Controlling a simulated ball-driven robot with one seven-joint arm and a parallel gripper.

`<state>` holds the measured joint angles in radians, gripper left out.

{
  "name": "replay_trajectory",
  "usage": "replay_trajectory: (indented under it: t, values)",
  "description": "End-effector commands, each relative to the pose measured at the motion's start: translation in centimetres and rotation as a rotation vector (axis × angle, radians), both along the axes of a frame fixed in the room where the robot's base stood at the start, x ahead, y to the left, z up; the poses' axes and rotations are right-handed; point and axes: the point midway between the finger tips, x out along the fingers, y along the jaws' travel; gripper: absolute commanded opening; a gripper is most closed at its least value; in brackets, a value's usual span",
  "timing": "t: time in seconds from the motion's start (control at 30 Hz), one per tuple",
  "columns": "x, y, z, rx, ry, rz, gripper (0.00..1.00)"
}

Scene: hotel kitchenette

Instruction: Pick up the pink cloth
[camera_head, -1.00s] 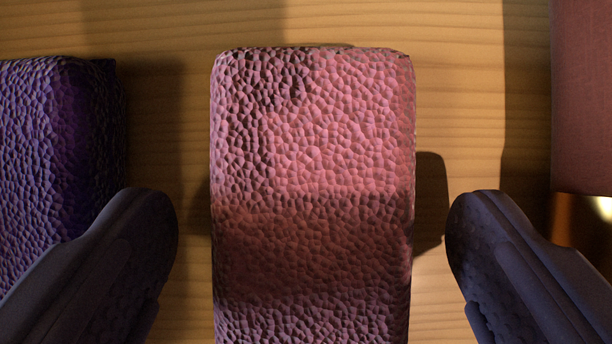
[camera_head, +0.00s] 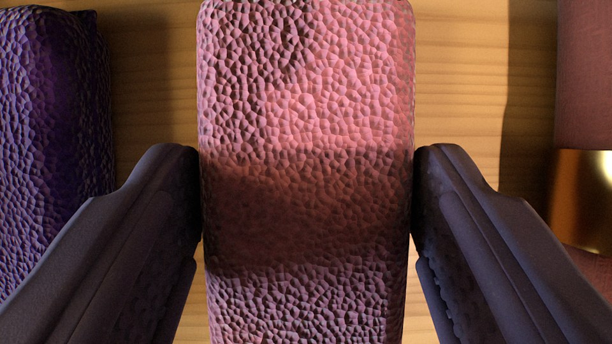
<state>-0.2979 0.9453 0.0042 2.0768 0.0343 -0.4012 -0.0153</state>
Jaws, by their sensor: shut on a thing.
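The pink cloth (camera_head: 310,110) is a block-shaped, pebbly-textured bundle in the middle of the head camera view. It lies over a wooden surface, and its near end runs out of the bottom of the picture. My gripper (camera_head: 307,200) is shut on it, with one dark finger against its left side and one against its right side. A dark shadow band crosses the cloth between the fingers.
A purple cloth-like block (camera_head: 50,140) lies to the left, close to the left finger. A reddish cylinder with a shiny gold band (camera_head: 585,195) stands at the right edge. Bare wood (camera_head: 460,85) shows between these things.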

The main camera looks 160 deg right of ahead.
Motion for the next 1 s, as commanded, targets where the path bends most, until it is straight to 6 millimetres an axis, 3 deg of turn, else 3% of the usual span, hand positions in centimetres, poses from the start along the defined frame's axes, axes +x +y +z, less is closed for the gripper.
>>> replay_trajectory:
  t: [0.27,0.7,1.0]
  values:
    - [0.1,0.0,1.3,0.001,-0.002,0.0,0.35]
    - [0.1,0.0,11.5,0.001,-0.005,0.0,0.35]
    - [0.0,0.0,16.9,0.001,-0.002,0.0,0.35]
